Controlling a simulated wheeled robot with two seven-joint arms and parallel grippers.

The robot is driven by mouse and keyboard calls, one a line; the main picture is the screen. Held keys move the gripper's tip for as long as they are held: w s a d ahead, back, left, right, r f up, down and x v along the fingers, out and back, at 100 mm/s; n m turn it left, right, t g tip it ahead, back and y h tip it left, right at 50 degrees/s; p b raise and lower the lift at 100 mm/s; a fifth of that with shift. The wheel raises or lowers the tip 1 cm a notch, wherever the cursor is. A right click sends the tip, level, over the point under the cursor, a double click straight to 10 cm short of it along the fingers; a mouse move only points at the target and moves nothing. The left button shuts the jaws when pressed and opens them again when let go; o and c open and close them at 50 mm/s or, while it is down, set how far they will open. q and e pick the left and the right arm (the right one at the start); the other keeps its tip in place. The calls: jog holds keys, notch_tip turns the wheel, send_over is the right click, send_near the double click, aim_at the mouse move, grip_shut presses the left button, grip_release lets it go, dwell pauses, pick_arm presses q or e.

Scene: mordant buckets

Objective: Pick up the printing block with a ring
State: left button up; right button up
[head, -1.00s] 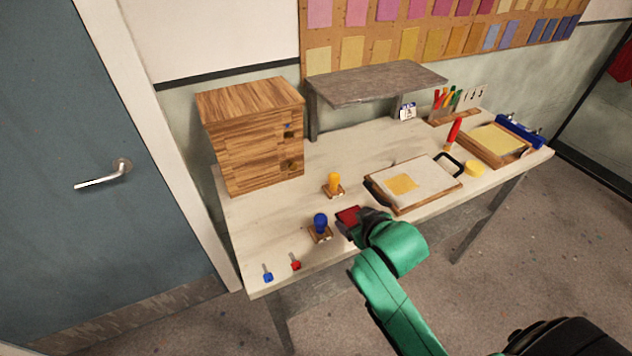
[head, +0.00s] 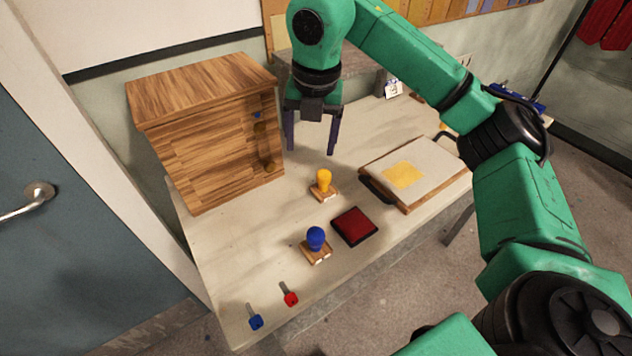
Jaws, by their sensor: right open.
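Two printing blocks stand on the table, each a small wooden base with an upright knob. One has a yellow knob (head: 323,180); the other has a blue knob (head: 316,238) and stands nearer the front edge. The pattern under each base is hidden, so I cannot tell which has a ring. My right gripper (head: 311,150) is open and empty, fingers pointing down, above and behind the yellow-knobbed block and touching neither block. My left gripper is not in view.
A red ink pad (head: 354,226) lies beside the blue-knobbed block. A framed board with a yellow patch (head: 403,175) is at right. A wooden cabinet (head: 205,140) stands at left. A blue key (head: 255,321) and a red key (head: 290,298) lie at the front left.

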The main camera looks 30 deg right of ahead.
jog(key=d+m+h, duration=0.1)
jog(key=d, duration=0.2)
jog(key=b, duration=0.2)
send_over(324, 173)
jog(key=s, duration=0.2)
notch_tip(324, 173, down, 5)
jog(key=f+p, duration=0.1)
jog(key=f, duration=0.1)
jog(key=w+f, duration=0.1)
jog(key=f, duration=0.2)
jog(key=w+f+p, duration=0.1)
jog(key=f, duration=0.1)
jog(key=shift+f+p, duration=0.3)
jog(key=shift+f, duration=0.05)
jog(key=shift+w+f, duration=0.15)
jog(key=shift+f, duration=0.2)
grip_shut()
jog(key=shift+r, duration=0.15)
notch_tip(324, 173, up, 10)
jog(key=shift+r+b, duration=0.1)
jog(key=shift+b, duration=0.45)
notch_tip(324, 173, up, 10)
jog(key=p, duration=0.3)
